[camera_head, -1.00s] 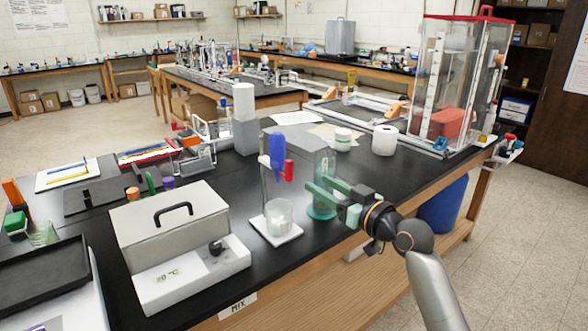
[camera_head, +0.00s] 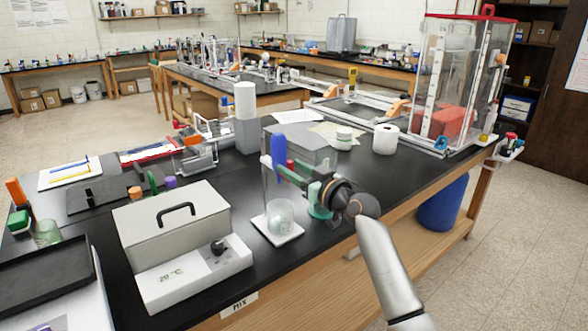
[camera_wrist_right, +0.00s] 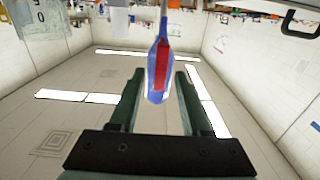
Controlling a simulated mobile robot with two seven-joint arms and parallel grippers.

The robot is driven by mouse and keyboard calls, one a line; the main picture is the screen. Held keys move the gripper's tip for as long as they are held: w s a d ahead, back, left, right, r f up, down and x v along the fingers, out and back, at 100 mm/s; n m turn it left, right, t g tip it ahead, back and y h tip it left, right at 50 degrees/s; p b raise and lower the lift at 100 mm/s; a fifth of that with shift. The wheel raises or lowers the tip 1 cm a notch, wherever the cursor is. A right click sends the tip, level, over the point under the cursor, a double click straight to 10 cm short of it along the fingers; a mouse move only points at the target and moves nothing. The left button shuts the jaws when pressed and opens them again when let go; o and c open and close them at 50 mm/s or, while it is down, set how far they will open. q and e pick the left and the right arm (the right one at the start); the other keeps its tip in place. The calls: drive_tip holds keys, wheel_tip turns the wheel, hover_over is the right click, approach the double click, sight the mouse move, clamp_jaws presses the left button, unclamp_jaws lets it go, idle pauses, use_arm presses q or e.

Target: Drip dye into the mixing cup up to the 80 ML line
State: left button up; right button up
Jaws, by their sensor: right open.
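The mixing cup (camera_head: 280,214) is a clear beaker on a white square base (camera_head: 283,236) at the front edge of the black bench. Its fill level and marks are too small to read. Above it is a blue dispenser bulb (camera_head: 278,150) with a red part (camera_head: 290,166). My right gripper (camera_head: 287,174) is open, its green fingers reaching left to the dispenser, just above the cup. In the right wrist view the blue bulb (camera_wrist_right: 154,94) and red part (camera_wrist_right: 161,65) lie between the open fingers, with gaps beside them. My left gripper is out of view.
A grey lidded box (camera_head: 172,228) with a black handle stands left of the cup. The bench's front edge is close.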

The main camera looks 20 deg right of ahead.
drive_tip(key=shift+c, duration=0.4)
clamp_jaws()
drive_tip(key=shift+d, duration=0.1)
drive_tip(key=shift+w+d+f+m+p, duration=0.25)
drive_tip(key=shift+d+f+m, duration=0.25)
drive_tip(key=shift+m, duration=2.05)
drive_tip(key=shift+w+d+f+m+p, duration=0.1)
drive_tip(key=shift+d+f+m+p, duration=0.3)
drive_tip(key=shift+m, duration=2.2)
drive_tip(key=shift+w+d+f+m+p, duration=0.2)
drive_tip(key=shift+d+f+m, duration=0.4)
drive_tip(key=shift+m, duration=1.95)
